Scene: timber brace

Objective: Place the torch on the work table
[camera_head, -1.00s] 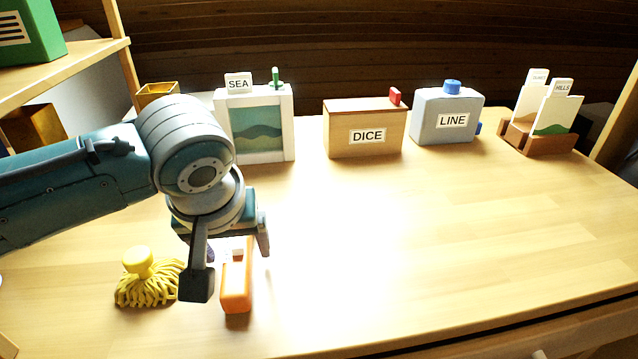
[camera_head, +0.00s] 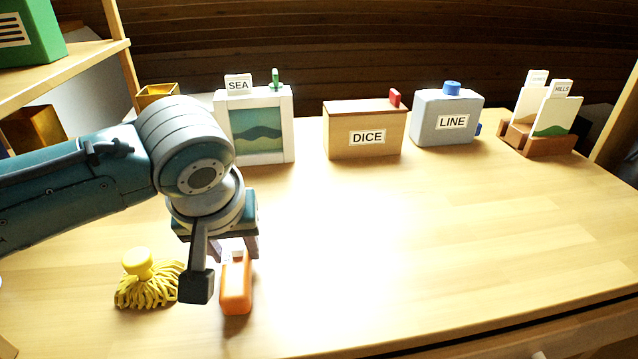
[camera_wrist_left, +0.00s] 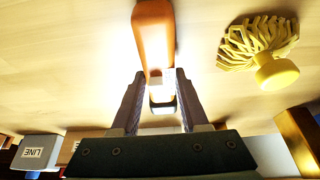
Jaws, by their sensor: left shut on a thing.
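The torch (camera_head: 236,287) is orange with a pale end and appears to lie on the work table (camera_head: 400,250) near its front left. In the left wrist view, the torch (camera_wrist_left: 154,40) reaches away from between my fingers. My left gripper (camera_head: 224,266) is low over the table, its fingers on either side of the torch's pale end. In the left wrist view, my left gripper (camera_wrist_left: 160,82) is shut on that end. The arm hides part of the torch in the head view. My right gripper is not in view.
A yellow mop-like brush (camera_head: 140,280) lies just left of the torch. Along the back stand the SEA frame (camera_head: 258,130), the DICE box (camera_head: 365,135), the blue LINE container (camera_head: 447,120) and a card holder (camera_head: 538,138). The table's middle and right are clear.

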